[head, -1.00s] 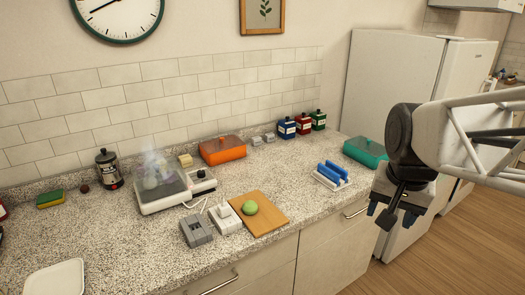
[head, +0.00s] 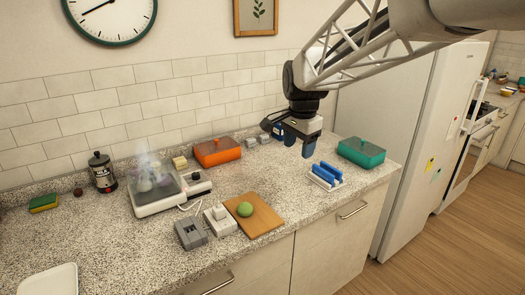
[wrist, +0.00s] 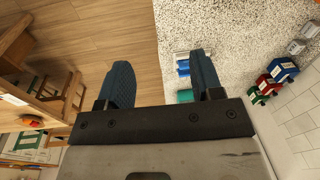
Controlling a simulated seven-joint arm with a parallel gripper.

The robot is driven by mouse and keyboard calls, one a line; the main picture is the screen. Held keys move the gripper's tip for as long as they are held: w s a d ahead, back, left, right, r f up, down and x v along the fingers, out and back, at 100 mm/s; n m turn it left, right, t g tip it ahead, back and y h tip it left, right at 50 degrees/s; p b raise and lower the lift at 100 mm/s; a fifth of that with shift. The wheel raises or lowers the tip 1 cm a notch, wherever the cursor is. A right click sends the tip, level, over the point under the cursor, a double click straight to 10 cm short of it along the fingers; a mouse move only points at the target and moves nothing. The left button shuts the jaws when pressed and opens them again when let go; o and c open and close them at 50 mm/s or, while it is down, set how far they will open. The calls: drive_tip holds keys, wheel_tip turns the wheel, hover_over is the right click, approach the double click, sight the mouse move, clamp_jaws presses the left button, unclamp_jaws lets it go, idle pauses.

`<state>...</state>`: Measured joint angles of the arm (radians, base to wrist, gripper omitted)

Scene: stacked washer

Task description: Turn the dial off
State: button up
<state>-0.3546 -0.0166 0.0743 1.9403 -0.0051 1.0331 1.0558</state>
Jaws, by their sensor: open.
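A white hotplate-like appliance (head: 157,207) stands on the speckled counter, with a steaming pot or dish on its dark top. A small dial (head: 196,175) sits on the control strip at its right end; its setting is too small to tell. My gripper (head: 300,144) hangs above the counter, up and to the right of the dial, well apart from it. Its two blue fingers point down, spread and empty; they also show in the wrist view (wrist: 160,80), with floor and counter edge beyond. The dial is not in the wrist view.

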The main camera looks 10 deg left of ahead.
drive_tip(key=w+a+f+m, duration=0.25)
drive_tip(key=w+a, duration=0.25)
drive_tip(key=a, duration=0.4)
drive_tip(key=w+a+f+m, duration=0.1)
drive_tip(key=w+a+f, duration=0.3)
drive_tip(key=a, duration=0.5)
drive_tip(key=m+g, duration=0.1)
drive_tip(key=m, duration=0.3)
hover_over(196, 174)
drive_tip(key=shift+n, duration=0.25)
wheel_tip(196, 174, down, 9)
drive_tip(key=shift+a+r, duration=0.1)
drive_tip(key=shift+a, duration=0.05)
drive_tip(key=shift+f, duration=3.9)
drive_tip(key=c, duration=0.9)
